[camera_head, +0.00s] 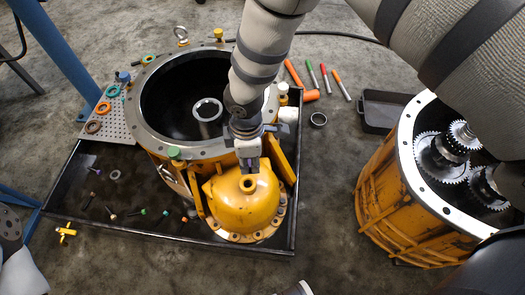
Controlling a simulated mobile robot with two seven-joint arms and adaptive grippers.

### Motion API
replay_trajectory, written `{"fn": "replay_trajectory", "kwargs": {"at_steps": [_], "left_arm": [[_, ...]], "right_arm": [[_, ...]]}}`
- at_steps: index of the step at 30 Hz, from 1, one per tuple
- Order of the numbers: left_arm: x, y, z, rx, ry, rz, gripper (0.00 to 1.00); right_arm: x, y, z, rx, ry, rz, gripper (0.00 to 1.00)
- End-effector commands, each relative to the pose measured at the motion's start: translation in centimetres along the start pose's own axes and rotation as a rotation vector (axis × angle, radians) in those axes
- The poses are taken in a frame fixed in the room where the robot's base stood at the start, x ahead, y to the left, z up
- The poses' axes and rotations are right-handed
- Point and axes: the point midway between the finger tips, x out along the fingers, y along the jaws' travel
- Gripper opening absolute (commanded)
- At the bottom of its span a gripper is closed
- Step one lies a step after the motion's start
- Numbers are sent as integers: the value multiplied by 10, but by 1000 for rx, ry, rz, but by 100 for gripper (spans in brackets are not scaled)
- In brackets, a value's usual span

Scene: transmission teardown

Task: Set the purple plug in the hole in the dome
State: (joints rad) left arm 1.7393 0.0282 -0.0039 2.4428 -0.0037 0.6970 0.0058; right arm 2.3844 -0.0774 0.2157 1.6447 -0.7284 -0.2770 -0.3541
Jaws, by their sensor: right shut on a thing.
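The yellow dome (243,210) sits at the front of the big housing. Its hole (248,184) is a raised round opening on top. My right gripper (248,163) points down just above and behind this hole. It is shut on the purple plug (248,160), of which only a small bit shows between the fingers. The plug appears to be above the hole, but the exact gap and alignment are too small to tell. My left gripper is not in view.
The housing (150,85) and dome stand in a dark tray (70,205) with small bolts scattered at its left. A second yellow housing (385,200) with gears is at the right.

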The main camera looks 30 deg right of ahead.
Motion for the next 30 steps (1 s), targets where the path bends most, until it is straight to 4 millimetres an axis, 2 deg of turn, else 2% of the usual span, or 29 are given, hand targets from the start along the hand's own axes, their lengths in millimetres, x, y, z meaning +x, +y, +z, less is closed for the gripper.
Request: {"fn": "replay_trajectory", "kwargs": {"at_steps": [1,7,14,22,25,30], "left_arm": [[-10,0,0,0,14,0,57],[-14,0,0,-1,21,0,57],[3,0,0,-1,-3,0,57],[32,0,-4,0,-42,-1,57],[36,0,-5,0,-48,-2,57],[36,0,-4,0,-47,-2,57]], "right_arm": [[-5,5,-5,-52,1,5,0],[5,10,-12,-168,-2,-2,0],[30,8,-11,-173,-4,-9,0],[74,9,-11,-173,-4,-8,0],[80,9,-11,-173,-3,-6,0],[79,11,-12,-172,-2,-2,0]]}}
